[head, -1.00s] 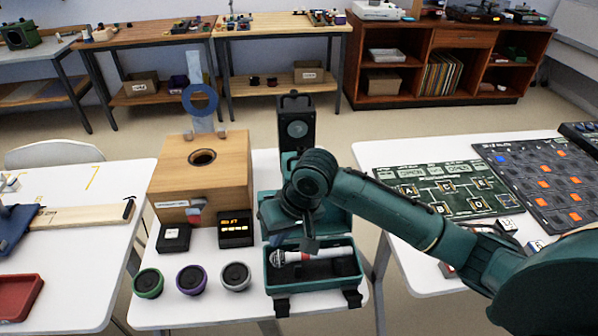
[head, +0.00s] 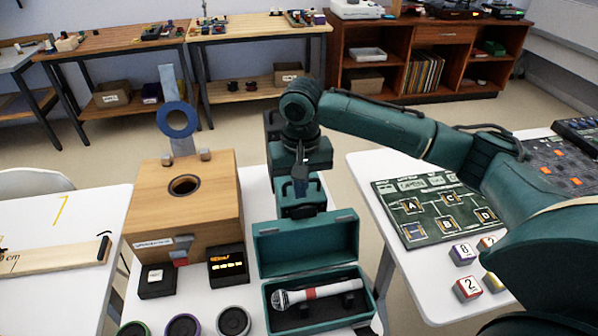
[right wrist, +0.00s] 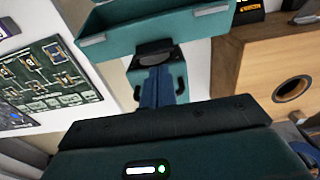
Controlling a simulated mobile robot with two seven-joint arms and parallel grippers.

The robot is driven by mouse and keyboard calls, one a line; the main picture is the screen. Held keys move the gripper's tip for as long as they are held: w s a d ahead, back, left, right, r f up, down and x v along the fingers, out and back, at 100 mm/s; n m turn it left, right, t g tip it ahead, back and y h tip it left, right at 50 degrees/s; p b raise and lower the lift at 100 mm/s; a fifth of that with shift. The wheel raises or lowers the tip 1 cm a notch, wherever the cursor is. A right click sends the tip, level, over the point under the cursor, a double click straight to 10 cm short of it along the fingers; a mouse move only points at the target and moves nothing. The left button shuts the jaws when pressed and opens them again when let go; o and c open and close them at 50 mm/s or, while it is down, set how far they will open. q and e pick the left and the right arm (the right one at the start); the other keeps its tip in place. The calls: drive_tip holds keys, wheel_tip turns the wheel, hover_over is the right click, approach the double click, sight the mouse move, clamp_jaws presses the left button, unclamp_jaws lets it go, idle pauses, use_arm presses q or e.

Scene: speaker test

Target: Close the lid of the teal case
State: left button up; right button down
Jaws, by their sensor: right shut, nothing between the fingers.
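The teal case (head: 368,308) stands open on the white table in the head view. Its lid (head: 306,246) is raised at the back and leans away from the base. A microphone (head: 318,291) with a silver head and a red band lies in the base. My left gripper is not in view.
A wooden box (head: 215,215) with a round hole stands left of the case. A small black display (head: 228,266) and several round drivers (head: 234,322) are in front of it. A right-hand table holds a green circuit board (head: 432,222) and numbered cubes (head: 467,288).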

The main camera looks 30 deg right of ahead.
drive_tip(key=shift+w+f, duration=0.1)
drive_tip(key=shift+f, duration=2.1)
